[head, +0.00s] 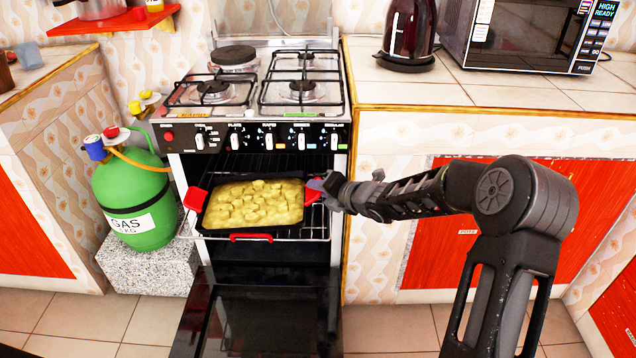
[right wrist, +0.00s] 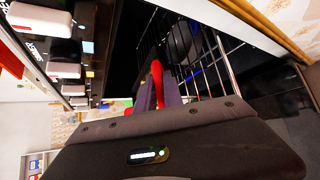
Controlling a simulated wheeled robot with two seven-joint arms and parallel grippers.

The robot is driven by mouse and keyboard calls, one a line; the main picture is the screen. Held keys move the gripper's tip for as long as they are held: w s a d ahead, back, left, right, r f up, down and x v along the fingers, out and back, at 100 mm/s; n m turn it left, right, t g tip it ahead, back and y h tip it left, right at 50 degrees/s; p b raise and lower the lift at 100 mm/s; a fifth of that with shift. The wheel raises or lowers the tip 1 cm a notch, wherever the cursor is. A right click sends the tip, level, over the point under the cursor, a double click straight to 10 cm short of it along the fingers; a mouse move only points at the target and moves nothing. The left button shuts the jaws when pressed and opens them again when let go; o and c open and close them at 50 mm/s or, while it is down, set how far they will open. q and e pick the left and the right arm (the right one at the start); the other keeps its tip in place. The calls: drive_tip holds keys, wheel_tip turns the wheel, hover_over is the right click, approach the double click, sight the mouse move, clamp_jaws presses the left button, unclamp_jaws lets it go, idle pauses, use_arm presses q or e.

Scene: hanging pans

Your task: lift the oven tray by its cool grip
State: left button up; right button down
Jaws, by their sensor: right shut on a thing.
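The oven tray (head: 212,222) is dark, filled with yellow chunky food, and sits at rack height in the open oven. It has a red grip at its left end (head: 195,199) and another red grip at its right end (head: 313,192). My right gripper (head: 322,187) reaches in from the right and is shut on the right red grip. In the right wrist view, that red grip (right wrist: 157,78) shows between the fingers (right wrist: 160,88); the tray's food is not visible there. My left gripper is in neither view.
The oven door (head: 265,320) hangs open below, and a wire rack (head: 318,232) shows around the tray. The stove's knob panel (head: 250,137) is just above. A green gas bottle (head: 133,190) stands at the left, and a red-doored cabinet (head: 415,255) at the right.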

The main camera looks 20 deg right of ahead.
drive_tip(key=s+a+b, duration=0.2)
drive_tip(key=s+a, duration=0.3)
drive_tip(key=s, duration=0.6)
drive_tip(key=shift+s+a+r, duration=0.15)
drive_tip(key=shift+s+a, duration=0.1)
drive_tip(key=shift+a, duration=0.05)
idle(0.8)
